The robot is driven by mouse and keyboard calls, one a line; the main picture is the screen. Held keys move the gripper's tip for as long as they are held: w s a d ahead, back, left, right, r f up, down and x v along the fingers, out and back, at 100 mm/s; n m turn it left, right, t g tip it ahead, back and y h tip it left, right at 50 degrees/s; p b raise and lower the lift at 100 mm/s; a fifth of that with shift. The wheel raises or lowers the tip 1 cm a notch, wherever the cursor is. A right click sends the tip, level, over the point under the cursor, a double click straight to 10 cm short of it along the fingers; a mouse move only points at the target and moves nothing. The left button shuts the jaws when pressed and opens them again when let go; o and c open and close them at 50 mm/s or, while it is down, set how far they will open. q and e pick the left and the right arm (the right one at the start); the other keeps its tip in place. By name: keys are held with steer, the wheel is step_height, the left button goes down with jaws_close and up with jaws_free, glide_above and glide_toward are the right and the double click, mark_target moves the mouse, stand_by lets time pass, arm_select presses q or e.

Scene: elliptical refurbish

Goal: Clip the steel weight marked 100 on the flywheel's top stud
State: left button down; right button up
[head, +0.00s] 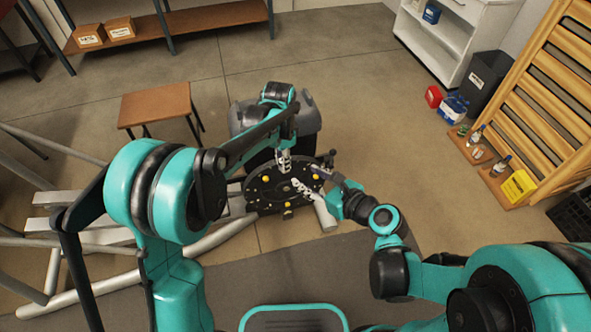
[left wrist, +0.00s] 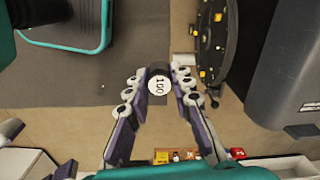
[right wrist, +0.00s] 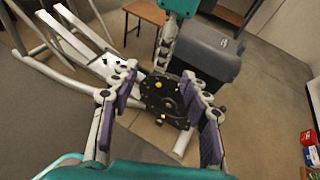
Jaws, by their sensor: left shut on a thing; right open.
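The steel weight marked 100 (left wrist: 159,85) is a small dark cylinder with a white face, in the left wrist view. My left gripper (left wrist: 158,78) is shut on it, with a finger on each side. In the head view the left gripper (head: 284,161) is over the far edge of the flywheel (head: 262,196), a black disc with yellow studs. The flywheel also shows in the left wrist view (left wrist: 211,60), apart from the weight. The top stud cannot be singled out. My right gripper (right wrist: 154,80) is open and empty, facing the flywheel (right wrist: 172,108) in the right wrist view.
A grey housing (head: 306,128) stands behind the flywheel, and the machine's pale tube frame (head: 200,240) runs to the left. A brown stool (head: 155,104) stands beyond. Bottles on a wooden board (head: 487,165) and a slatted rack (head: 565,85) are at the right.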

steer(key=x, duration=1.2)
steer(key=shift+d, duration=0.2)
steer(key=shift+w, duration=0.1)
jaws_close()
arm_select(q)
steer(key=c, duration=1.3)
jaws_free()
steer(key=shift+d, duration=0.1)
steer(key=shift+o, duration=0.2)
arm_select(e)
steer(key=shift+a, duration=0.15)
arm_select(q)
steer(key=shift+d+r, duration=0.1)
